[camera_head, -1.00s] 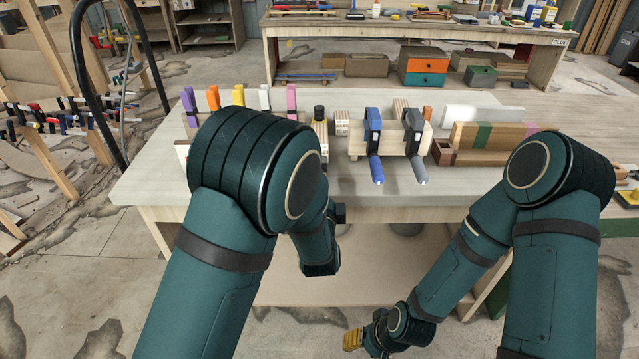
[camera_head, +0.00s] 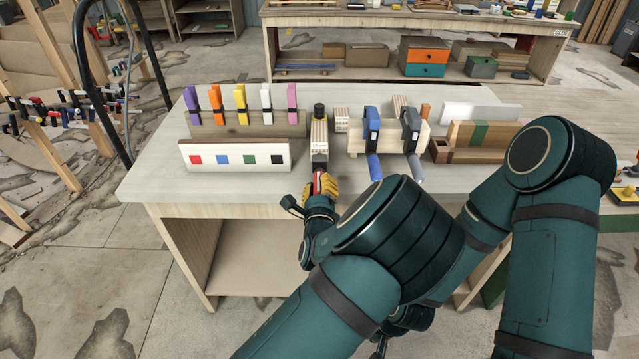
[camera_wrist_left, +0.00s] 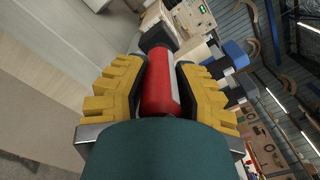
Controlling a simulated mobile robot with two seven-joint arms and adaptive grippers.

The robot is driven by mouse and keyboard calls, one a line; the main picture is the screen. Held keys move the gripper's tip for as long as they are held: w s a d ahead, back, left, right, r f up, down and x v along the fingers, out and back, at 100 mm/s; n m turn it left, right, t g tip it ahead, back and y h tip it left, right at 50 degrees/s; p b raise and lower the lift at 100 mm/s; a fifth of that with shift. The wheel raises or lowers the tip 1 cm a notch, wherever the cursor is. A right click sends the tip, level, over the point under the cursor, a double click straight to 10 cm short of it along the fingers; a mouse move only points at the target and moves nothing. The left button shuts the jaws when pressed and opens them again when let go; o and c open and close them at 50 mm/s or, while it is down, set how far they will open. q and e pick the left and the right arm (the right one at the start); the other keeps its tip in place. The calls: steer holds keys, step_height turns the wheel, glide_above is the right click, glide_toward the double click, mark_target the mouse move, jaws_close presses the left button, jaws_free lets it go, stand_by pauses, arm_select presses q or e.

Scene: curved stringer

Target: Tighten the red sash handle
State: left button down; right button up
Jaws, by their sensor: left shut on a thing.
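The red sash handle (camera_head: 317,182) points out over the front edge of the workbench, below a pale wooden clamp block (camera_head: 319,133) with a dark top. My left gripper (camera_head: 323,186) has its yellow fingers around the handle. In the left wrist view the red handle (camera_wrist_left: 160,80) lies between the yellow finger pads of my left gripper (camera_wrist_left: 160,92), one on each side. A dark collar (camera_wrist_left: 158,38) shows at its far end. The handle's near end is hidden by my wrist. My right gripper's fingers are not visible in the head view.
A blue-handled clamp (camera_head: 373,143) and a grey-handled clamp (camera_head: 412,140) stand just right, handles toward the front edge. A white board with coloured squares (camera_head: 235,155) and a row of coloured clips (camera_head: 240,105) stand left. The bench's front left top (camera_head: 160,185) is clear.

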arm_select(q)
steer(key=shift+r+m, duration=0.1)
steer(key=shift+m, duration=0.5)
steer(key=c, duration=0.7)
jaws_free()
steer(key=s, duration=1.2)
